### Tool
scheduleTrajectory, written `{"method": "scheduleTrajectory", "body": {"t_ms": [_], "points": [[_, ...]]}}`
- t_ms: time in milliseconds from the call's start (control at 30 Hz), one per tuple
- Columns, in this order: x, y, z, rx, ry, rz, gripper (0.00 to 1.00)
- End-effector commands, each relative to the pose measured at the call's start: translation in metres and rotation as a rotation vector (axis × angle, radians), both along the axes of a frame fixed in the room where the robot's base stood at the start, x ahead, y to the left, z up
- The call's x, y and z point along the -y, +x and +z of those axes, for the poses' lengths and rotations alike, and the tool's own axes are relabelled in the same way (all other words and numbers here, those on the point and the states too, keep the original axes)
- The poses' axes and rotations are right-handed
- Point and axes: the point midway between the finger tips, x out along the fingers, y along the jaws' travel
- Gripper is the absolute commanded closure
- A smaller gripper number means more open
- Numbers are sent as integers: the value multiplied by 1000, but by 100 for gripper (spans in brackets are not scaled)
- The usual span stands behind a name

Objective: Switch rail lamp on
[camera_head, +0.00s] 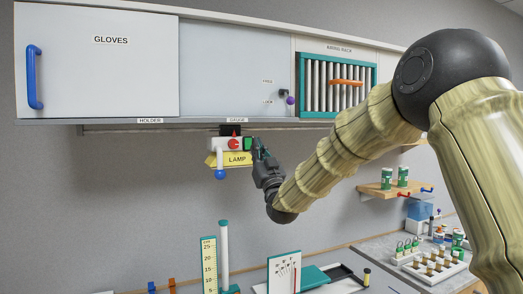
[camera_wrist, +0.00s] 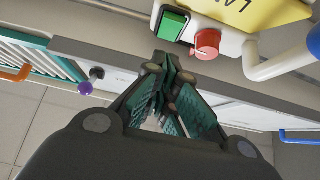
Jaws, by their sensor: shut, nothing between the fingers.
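The rail lamp's white housing (camera_head: 220,143) hangs under the cabinet rail, with a yellow LAMP label (camera_head: 237,160) and a red round button (camera_head: 234,144). In the wrist view a green square button (camera_wrist: 172,25) sits beside the red button (camera_wrist: 207,44), and part of the yellow label (camera_wrist: 260,12) shows. My gripper (camera_head: 258,146) is just right of the lamp in the head view, partly covering its right end. In the wrist view my gripper (camera_wrist: 168,74) is shut and empty, its tips near the green button. I cannot tell whether they touch the housing.
The GLOVES cabinet (camera_head: 110,70) and the teal barred rack (camera_head: 338,85) are above the rail. A small knob with a purple ball (camera_head: 290,100) sits between them. A blue ball (camera_head: 220,174) hangs below the lamp. A wooden shelf (camera_head: 376,190) and bench items are lower right.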

Motion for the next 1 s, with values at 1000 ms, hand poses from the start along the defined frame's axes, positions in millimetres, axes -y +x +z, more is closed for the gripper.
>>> {"method": "scheduleTrajectory", "body": {"t_ms": [1000], "points": [[-2, 33, -11, 7, 3, -9, 100]]}}
